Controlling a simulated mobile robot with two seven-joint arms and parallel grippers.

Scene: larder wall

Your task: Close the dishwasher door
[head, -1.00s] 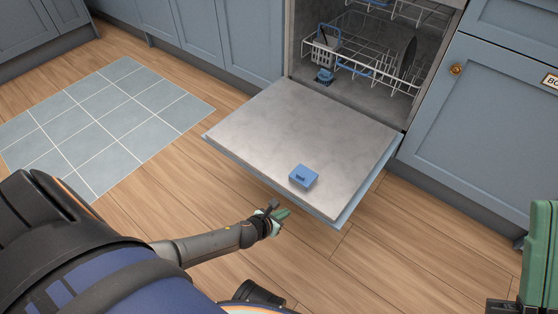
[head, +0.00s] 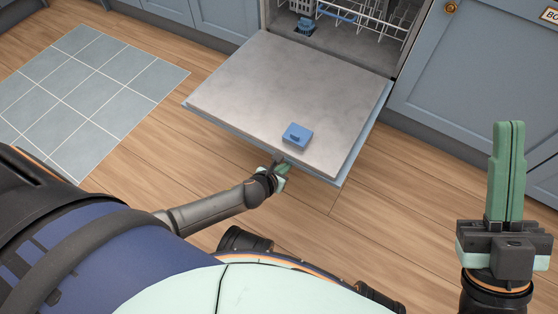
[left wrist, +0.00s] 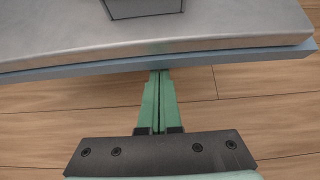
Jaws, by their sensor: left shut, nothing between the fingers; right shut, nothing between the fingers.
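The dishwasher door (head: 270,90) is folded down open, its grey inner face up, with a small blue dispenser block (head: 298,135) near its outer edge. The door's outer edge (left wrist: 240,52) also crosses the left wrist view. My left gripper (head: 282,167) is shut and empty at that edge.
The dishwasher's inside (head: 340,45) shows a white wire rack (head: 368,22) at the top. Blue cabinets (head: 480,75) stand on both sides. A tiled grey-blue patch (head: 90,105) lies on the wooden floor at left. Floor right of the door is clear.

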